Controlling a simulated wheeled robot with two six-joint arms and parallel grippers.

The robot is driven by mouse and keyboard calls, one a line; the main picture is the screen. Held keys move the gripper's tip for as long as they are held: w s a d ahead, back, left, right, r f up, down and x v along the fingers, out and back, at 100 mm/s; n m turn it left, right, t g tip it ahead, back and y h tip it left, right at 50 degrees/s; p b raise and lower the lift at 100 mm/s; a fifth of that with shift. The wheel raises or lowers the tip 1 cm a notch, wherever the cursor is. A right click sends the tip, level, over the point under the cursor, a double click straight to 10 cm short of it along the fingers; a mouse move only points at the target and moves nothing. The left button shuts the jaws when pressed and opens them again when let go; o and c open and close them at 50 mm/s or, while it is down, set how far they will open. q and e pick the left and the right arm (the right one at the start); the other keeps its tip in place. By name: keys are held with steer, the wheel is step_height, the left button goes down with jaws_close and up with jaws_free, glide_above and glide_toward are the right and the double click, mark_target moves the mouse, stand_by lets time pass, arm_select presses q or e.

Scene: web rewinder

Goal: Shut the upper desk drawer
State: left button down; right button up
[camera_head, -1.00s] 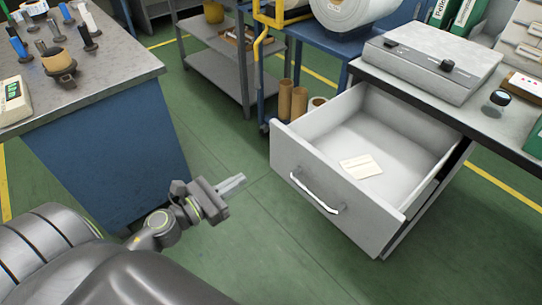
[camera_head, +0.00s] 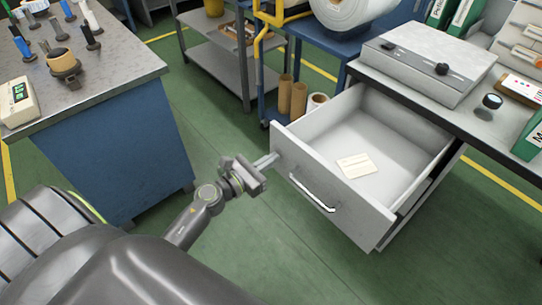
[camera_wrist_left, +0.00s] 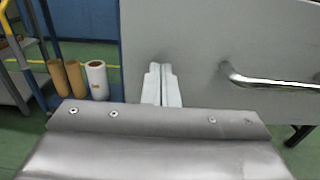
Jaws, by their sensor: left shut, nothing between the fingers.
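The upper desk drawer (camera_head: 330,200) is pulled far out from under the desk top, with a pale card (camera_head: 356,166) lying inside. Its front panel (camera_wrist_left: 215,40) fills much of the left wrist view, with the curved metal handle (camera_wrist_left: 270,82) to the right. My left gripper (camera_head: 272,159) is shut and empty, with its fingertips at the left part of the drawer front, left of the handle. In the left wrist view the fingers (camera_wrist_left: 162,72) point at the panel; I cannot tell whether they touch it. My right gripper is not in view.
A blue workbench (camera_head: 110,145) with small tools stands on the left. The desk top (camera_head: 480,120) carries a grey device (camera_head: 425,70). Green floor (camera_head: 290,255) is clear in front.

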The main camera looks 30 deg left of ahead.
arm_select(q)
steer(key=shift+w+d, duration=0.1)
steer(key=shift+w, duration=0.2)
